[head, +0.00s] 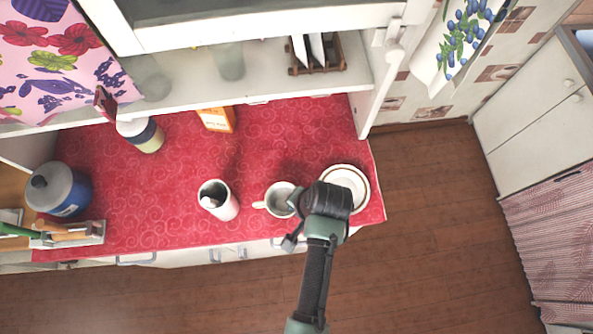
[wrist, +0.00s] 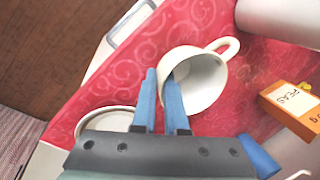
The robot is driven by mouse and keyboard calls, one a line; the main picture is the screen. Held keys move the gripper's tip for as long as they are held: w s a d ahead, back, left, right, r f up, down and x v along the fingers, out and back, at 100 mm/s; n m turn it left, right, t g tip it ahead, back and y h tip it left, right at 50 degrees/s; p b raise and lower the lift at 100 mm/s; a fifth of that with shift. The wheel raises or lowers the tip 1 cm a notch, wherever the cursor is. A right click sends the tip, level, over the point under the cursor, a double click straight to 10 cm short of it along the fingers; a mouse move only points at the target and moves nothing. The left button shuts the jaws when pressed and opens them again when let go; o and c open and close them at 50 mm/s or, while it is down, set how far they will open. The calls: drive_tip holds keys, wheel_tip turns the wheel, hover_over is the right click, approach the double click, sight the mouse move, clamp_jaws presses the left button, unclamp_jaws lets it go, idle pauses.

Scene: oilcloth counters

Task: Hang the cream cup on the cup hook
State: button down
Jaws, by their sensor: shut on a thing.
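The cream cup (head: 276,196) is at the front of the red counter in the head view, its handle pointing left. In the wrist view the cup (wrist: 209,88) looks tilted, with its mouth towards my fingers and its handle at the upper right. My gripper (wrist: 164,88) is shut on the cup's rim wall, one blue finger inside the mouth and one outside. In the head view my gripper (head: 294,205) partly covers the cup's right side. I cannot tell whether the cup touches the counter. I cannot pick out the cup hook in either view.
White plates (head: 358,180) are just right of the cup. An orange peas box (head: 215,120) and a jar (head: 146,138) stand further back. A white shelf (head: 190,85) overhangs the counter's back. The left middle counter is clear.

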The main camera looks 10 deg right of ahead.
drive_tip(key=shift+f, duration=0.15)
drive_tip(key=shift+f, duration=0.2)
drive_tip(key=c, duration=1)
unclamp_jaws()
drive_tip(key=shift+o, duration=0.2)
drive_tip(key=shift+r, duration=0.1)
drive_tip(key=v, duration=1.2)
drive_tip(key=shift+b, duration=0.45)
drive_tip(key=shift+r, duration=0.1)
drive_tip(key=shift+a, duration=0.1)
